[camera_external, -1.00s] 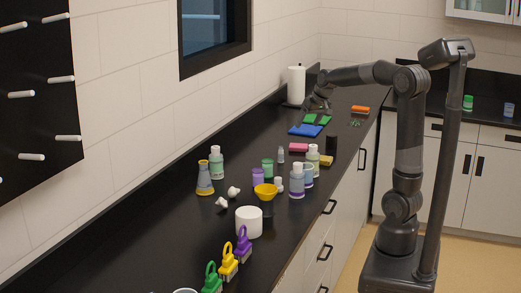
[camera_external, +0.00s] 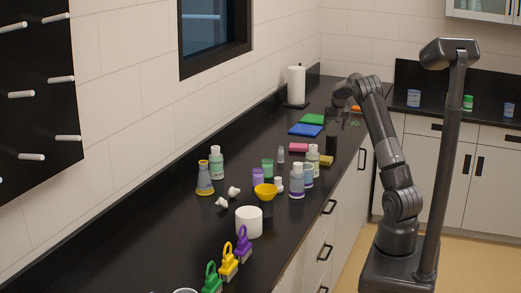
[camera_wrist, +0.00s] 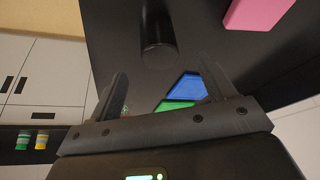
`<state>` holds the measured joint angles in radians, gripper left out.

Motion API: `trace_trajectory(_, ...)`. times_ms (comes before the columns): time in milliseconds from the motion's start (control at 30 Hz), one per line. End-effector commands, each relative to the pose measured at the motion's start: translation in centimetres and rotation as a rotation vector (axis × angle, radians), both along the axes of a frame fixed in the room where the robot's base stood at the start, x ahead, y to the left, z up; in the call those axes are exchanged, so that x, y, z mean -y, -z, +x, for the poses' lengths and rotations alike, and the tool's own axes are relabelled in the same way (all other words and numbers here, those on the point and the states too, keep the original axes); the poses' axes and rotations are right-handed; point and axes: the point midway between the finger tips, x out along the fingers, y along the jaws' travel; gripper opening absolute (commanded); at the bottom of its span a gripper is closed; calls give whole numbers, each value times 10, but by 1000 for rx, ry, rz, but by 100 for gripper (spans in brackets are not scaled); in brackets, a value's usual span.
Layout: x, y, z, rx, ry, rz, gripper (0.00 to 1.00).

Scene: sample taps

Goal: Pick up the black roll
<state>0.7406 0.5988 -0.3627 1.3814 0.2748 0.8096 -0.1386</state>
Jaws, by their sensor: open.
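The black roll (camera_external: 331,143) is a dark upright cylinder on the black counter near its front edge, and it blends into the surface. In the wrist view the black roll (camera_wrist: 158,32) is at the top centre, beyond the fingertips. My gripper (camera_external: 345,120) is above the counter, close to the roll on its far side. The roll is apart from both fingers.
A pink block (camera_external: 299,148) and a yellow sponge (camera_external: 326,160) lie nearby. Blue (camera_external: 305,130) and green (camera_external: 312,119) flat pieces lie left of my gripper. A white paper roll (camera_external: 296,84) stands behind. Several bottles and cups stand nearer the camera.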

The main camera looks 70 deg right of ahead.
Motion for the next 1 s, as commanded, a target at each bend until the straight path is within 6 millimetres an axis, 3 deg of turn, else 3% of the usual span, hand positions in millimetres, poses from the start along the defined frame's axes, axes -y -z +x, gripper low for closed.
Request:
trace_trajectory(200,10,33,6,-1,1,4,76)
trace_trajectory(467,16,54,10,-1,-1,1,76)
trace_trajectory(700,26,87,14,-1,0,3,76)
trace_trajectory(1000,29,93,16,0,-1,1,75)
